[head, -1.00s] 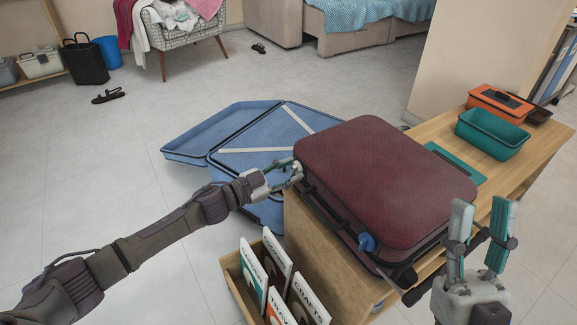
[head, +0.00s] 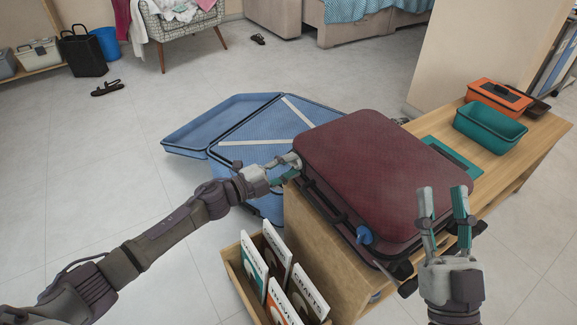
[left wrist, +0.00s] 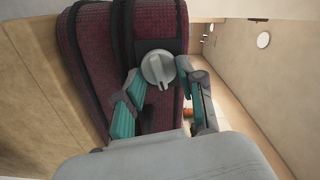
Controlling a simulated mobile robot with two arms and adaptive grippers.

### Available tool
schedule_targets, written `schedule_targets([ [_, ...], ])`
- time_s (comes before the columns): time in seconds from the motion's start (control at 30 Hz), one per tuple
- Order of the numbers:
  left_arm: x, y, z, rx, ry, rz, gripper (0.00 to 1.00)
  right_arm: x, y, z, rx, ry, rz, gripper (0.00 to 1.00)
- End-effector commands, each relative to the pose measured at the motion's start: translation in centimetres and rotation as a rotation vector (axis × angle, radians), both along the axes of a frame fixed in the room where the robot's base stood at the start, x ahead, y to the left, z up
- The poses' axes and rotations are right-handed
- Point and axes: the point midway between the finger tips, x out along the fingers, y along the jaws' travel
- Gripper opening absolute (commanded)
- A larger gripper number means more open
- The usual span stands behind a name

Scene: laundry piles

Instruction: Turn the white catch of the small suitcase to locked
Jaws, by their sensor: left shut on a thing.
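The small suitcase (head: 385,175) is dark red and lies flat on the wooden bench. Its round white catch (left wrist: 157,68) shows in the left wrist view on the suitcase's side, with a raised grip bar running roughly up and down in that picture. My left gripper (head: 293,165) is at the suitcase's left corner, its fingers on either side of the catch and shut on it. In the head view the gripper mostly hides the catch. A blue catch (head: 364,236) sits at the near end of the same side. My right gripper (head: 442,204) is open and empty near the suitcase's right corner.
The bench (head: 540,135) also holds a teal bin (head: 490,128) and an orange box (head: 498,96). A box of books (head: 240,275) stands in front of it. An open blue suitcase (head: 215,125) lies on the floor behind my left arm.

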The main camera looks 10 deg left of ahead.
Motion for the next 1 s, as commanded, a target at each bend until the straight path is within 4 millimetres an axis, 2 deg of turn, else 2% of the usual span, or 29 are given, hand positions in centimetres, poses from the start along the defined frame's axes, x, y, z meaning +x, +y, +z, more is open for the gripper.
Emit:
schedule_targets([
  [0.4, -0.1, -0.1, -0.2, 0.162, -0.16, -0.001, 0.04, -1.1, -0.1, 1.1, 0.026, -0.093, 0.004, 0.4],
  [0.63, -0.1, -0.1, -0.2, 0.193, -0.19, -0.002, 0.04, -1.3, -0.1, 1.8, 0.035, -0.127, 0.006, 0.4],
  [1.0, -0.1, -0.1, -0.2, 0.198, -0.194, -0.002, 0.04, -1.3, -0.1, 1.8, 0.036, -0.127, 0.007, 0.4],
])
